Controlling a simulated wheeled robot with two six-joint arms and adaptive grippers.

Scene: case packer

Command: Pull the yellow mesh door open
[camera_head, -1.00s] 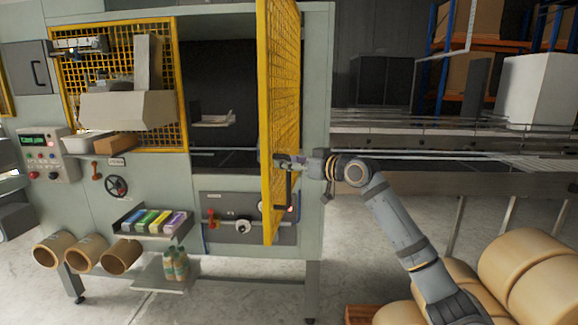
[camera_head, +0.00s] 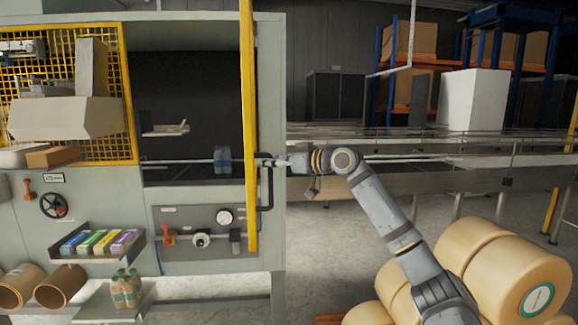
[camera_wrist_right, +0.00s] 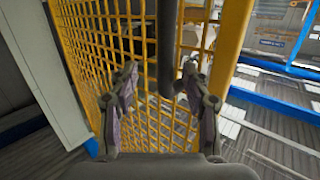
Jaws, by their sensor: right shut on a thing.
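The yellow mesh door (camera_head: 248,120) stands swung out from the machine, seen almost edge-on in the head view. Its mesh fills the left and middle of the right wrist view (camera_wrist_right: 98,45). A dark bar handle (camera_head: 267,192) is on the door's right side; it also shows as a vertical bar in the wrist view (camera_wrist_right: 167,45). My right gripper (camera_head: 268,160) is shut on the handle, with its fingers (camera_wrist_right: 160,82) on either side of the bar. The exact contact is partly hidden. My left gripper is out of view.
A valve panel (camera_head: 200,232) is below. A conveyor (camera_head: 430,175) runs to the right. Large tan rolls (camera_head: 510,270) stand at lower right, near my right arm.

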